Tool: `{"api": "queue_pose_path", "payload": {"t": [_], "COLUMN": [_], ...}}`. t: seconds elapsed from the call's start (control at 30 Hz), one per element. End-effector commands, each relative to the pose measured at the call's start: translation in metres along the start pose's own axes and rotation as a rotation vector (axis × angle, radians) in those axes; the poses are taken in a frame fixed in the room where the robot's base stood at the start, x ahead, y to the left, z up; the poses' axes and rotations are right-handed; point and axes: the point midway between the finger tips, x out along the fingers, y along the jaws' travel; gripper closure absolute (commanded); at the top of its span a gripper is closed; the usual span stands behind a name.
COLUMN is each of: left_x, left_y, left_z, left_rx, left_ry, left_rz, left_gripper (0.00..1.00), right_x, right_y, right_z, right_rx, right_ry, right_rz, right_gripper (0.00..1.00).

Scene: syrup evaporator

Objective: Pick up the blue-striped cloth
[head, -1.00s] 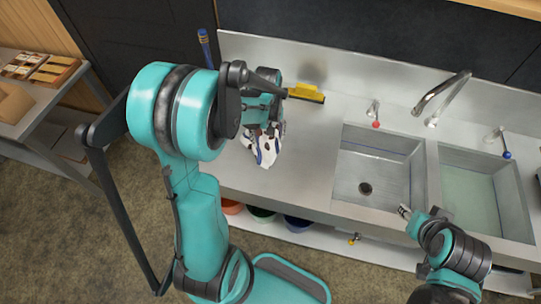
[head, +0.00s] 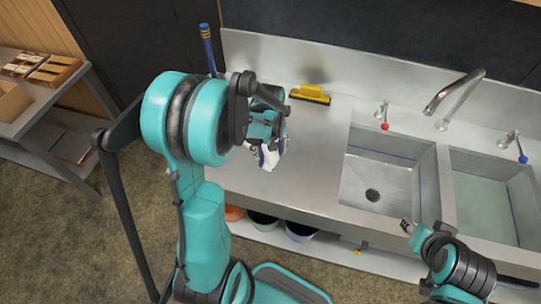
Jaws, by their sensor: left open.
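The blue-striped cloth (head: 269,158) is a white crumpled cloth with blue bands, lying on the steel counter left of the sinks. My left gripper (head: 268,142) is right over it and hides most of it. This gripper is open, with its fingers around or just above the cloth; I cannot tell whether they touch it. My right gripper (head: 406,226) is low in front of the left sink basin, away from the cloth. Its fingers are too small to read.
A yellow squeegee (head: 311,94) lies near the backsplash behind the cloth. Two sink basins (head: 385,187) with a faucet (head: 455,98) are to the right. Several coloured buckets (head: 263,219) stand on the shelf below. The counter (head: 318,135) between cloth and sink is clear.

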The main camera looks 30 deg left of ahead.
Motion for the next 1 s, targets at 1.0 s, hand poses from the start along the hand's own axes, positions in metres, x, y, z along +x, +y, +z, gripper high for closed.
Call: {"api": "queue_pose_path", "payload": {"t": [1.0], "left_x": [0.030], "left_y": [0.000], "left_z": [0.000], "left_rx": [0.000], "left_ry": [0.000], "left_rz": [0.000], "left_gripper": [0.31], "right_x": [0.023], "right_y": [0.000], "right_z": [0.016], "right_rx": [0.000], "right_ry": [0.000], "right_rz": [0.000], "right_gripper": [0.60]}}
